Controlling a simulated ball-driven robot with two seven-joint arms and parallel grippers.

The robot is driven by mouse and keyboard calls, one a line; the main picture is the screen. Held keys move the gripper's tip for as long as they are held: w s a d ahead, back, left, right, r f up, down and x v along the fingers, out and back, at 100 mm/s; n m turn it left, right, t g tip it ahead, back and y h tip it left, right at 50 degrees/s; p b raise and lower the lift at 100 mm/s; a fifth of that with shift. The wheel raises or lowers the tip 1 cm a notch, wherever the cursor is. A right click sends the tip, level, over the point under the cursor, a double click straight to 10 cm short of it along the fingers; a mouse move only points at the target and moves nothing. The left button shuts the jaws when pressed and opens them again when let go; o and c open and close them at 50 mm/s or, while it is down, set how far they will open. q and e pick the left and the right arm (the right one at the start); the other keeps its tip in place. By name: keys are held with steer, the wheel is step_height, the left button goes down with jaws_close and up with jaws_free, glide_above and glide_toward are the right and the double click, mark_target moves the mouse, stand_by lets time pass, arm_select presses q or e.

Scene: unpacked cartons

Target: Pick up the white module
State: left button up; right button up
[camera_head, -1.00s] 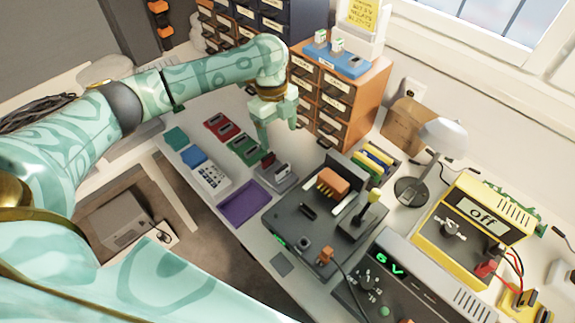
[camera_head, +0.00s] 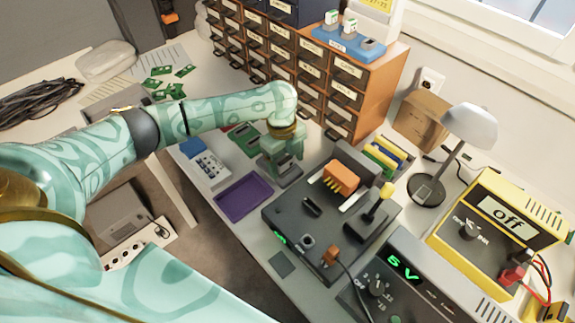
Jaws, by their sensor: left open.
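My left gripper (camera_head: 285,163) points down, open, just over a grey holder (camera_head: 290,181) on the bench. Its fingers cover most of that holder, so I cannot tell whether a white module sits in it. Two small white modules, one to the left (camera_head: 331,17) and one to its right (camera_head: 349,26), stand upright in a blue rack (camera_head: 345,45) on top of the orange drawer cabinet, well away from the gripper. My right gripper is not in view.
A purple tray (camera_head: 243,197) lies left of a dark test station (camera_head: 290,225) with an orange connector (camera_head: 341,177). A green holder (camera_head: 242,138) sits behind the gripper. A lamp (camera_head: 470,125) and a yellow power supply (camera_head: 500,220) stand at right. The orange drawer cabinet (camera_head: 382,75) rises behind.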

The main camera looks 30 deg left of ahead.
mark_target(287, 160)
arm_select(q)
steer(key=shift+r, duration=0.2)
steer(key=c, duration=1.3)
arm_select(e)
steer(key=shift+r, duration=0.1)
